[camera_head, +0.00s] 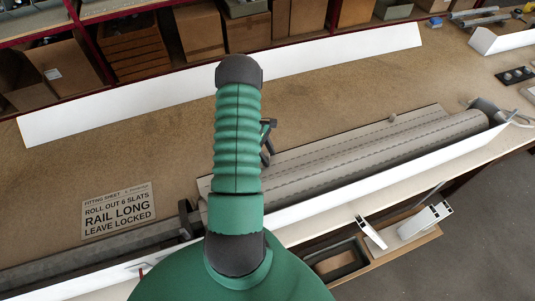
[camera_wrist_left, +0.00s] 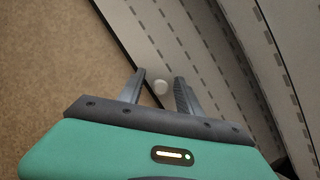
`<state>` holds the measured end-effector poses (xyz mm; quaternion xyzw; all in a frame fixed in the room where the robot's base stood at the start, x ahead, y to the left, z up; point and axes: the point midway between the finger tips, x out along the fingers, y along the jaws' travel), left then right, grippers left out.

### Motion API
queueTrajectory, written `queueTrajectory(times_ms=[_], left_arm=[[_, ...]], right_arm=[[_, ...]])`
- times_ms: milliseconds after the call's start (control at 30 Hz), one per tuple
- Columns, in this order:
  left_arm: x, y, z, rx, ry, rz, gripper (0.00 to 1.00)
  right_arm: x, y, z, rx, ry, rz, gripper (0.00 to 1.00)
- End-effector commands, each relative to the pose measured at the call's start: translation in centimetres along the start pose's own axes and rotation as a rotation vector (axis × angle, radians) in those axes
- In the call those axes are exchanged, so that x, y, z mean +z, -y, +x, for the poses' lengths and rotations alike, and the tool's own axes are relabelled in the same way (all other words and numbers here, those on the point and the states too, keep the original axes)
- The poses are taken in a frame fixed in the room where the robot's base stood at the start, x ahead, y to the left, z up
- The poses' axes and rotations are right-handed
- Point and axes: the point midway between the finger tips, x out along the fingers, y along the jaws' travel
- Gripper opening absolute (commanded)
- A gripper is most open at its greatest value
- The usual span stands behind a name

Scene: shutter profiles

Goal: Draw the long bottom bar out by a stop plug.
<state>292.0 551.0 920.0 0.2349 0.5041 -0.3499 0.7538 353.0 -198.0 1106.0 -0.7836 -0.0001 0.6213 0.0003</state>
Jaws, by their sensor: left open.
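The grey slatted shutter curtain (camera_head: 350,155) lies along the bench, with a roll along its front side. Its long bottom bar (camera_head: 330,144) appears to be the plain strip on the far edge. A small pale stop plug (camera_head: 391,117) stands on that edge towards the right. My left gripper (camera_head: 267,142) is partly hidden behind my green arm, over the curtain's left part. In the left wrist view, its open fingers (camera_wrist_left: 160,76) stand either side of a round pale stop plug (camera_wrist_left: 160,87), without a visible grip. My right gripper is out of view.
A long white board (camera_head: 120,109) stands behind on the brown bench, and a white rail (camera_head: 360,190) runs in front. A sign (camera_head: 118,210) reads "ROLL OUT 6 SLATS, RAIL LONG, LEAVE LOCKED". A dark bracket (camera_head: 187,220) stands at the curtain's left end. Bare bench lies beyond the curtain.

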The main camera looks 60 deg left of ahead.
Motion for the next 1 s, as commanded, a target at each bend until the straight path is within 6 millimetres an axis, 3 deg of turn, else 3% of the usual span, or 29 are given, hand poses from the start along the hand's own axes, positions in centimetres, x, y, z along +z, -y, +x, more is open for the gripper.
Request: queueTrajectory(times_ms=[167, 467, 1000], left_arm=[[-0.03, 0.02, -0.02, 0.0, 0.0, 0.0, 0.4], [0.14, 0.1, -0.08, 0.001, -0.001, 0.001, 0.01], [0.3, -0.13, -0.16, 0.003, 0.003, 0.002, 0.0]], right_arm=[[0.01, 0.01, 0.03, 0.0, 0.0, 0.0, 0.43], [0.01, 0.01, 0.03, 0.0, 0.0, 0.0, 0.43], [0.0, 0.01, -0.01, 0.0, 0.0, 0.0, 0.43]])
